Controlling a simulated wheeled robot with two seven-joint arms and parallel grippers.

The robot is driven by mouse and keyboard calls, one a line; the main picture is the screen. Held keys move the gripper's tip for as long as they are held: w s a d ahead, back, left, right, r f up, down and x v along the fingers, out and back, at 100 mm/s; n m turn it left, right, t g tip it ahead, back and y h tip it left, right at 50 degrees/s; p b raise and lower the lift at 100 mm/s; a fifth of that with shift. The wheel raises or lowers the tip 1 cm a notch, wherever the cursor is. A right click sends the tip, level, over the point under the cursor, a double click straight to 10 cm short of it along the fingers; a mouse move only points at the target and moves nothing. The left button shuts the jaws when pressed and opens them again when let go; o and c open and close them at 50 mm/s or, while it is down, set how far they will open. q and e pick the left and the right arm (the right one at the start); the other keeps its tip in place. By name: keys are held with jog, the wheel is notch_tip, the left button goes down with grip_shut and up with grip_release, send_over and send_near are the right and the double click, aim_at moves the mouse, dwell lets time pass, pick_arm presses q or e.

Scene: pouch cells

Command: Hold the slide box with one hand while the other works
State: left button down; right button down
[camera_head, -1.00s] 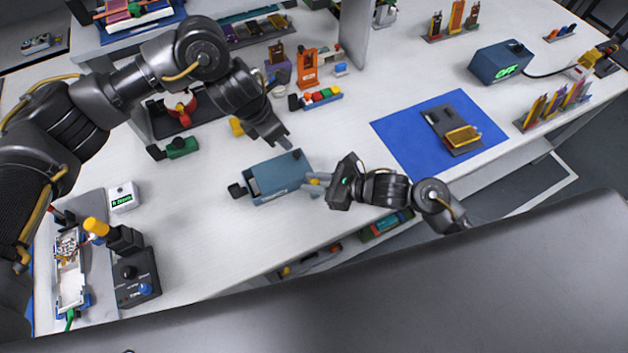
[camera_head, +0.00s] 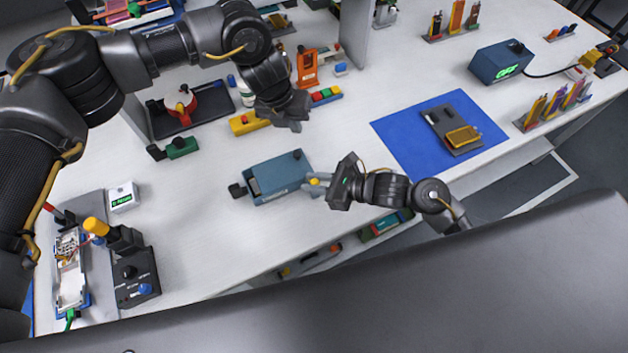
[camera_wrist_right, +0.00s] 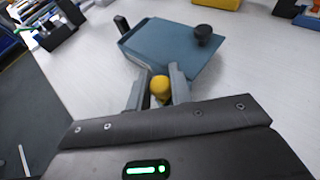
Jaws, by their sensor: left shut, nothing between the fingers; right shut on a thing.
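The slide box (camera_head: 277,178) is a blue-grey box lying on the white table in the middle of the head view. It has a dark knob on top, a black piece at its left end and a yellow knob (camera_wrist_right: 160,86) at its near end. In the right wrist view the box (camera_wrist_right: 170,45) lies just ahead of the fingers. My right gripper (camera_head: 316,182) is shut on the yellow knob, one finger on each side of it. My left gripper (camera_head: 292,124) is shut and empty above the table, behind the box and apart from it.
A yellow block (camera_head: 248,123) and a strip of coloured blocks (camera_head: 325,96) lie near my left gripper. A blue mat (camera_head: 400,140) with a dark fixture is to the right. A black control box (camera_head: 137,278) stands at the left.

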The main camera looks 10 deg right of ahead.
aim_at(295, 153)
pick_arm(q)
jog(key=d+n, duration=0.1)
jog(key=n, duration=0.5)
jog(key=n+g+h, duration=0.1)
jog(key=n, duration=0.6)
jog(key=d+n+g, duration=0.1)
jog(key=n, duration=0.5)
jog(key=shift+d+f+n+h, duration=0.25)
jog(key=shift+d+n+h, duration=0.05)
jog(key=shift+d, duration=0.05)
jog(key=shift+f, duration=0.1)
jog(key=shift+f, duration=4.4)
jog(key=shift+s+a, duration=0.1)
jog(key=shift+a, duration=0.1)
jog(key=shift+s+a, duration=0.15)
jog(key=shift+a, duration=0.7)
jog(key=shift+s+a, duration=0.15)
jog(key=shift+a, duration=0.65)
jog(key=shift+w+d+r, duration=0.1)
jog(key=shift+d+r, duration=0.15)
jog(key=shift+r, duration=0.75)
jog(key=shift+d+r, duration=0.3)
jog(key=shift+r, duration=0.7)
jog(key=shift+w+d+r, duration=0.1)
jog(key=shift+d+r, duration=0.15)
jog(key=shift+r, duration=0.75)
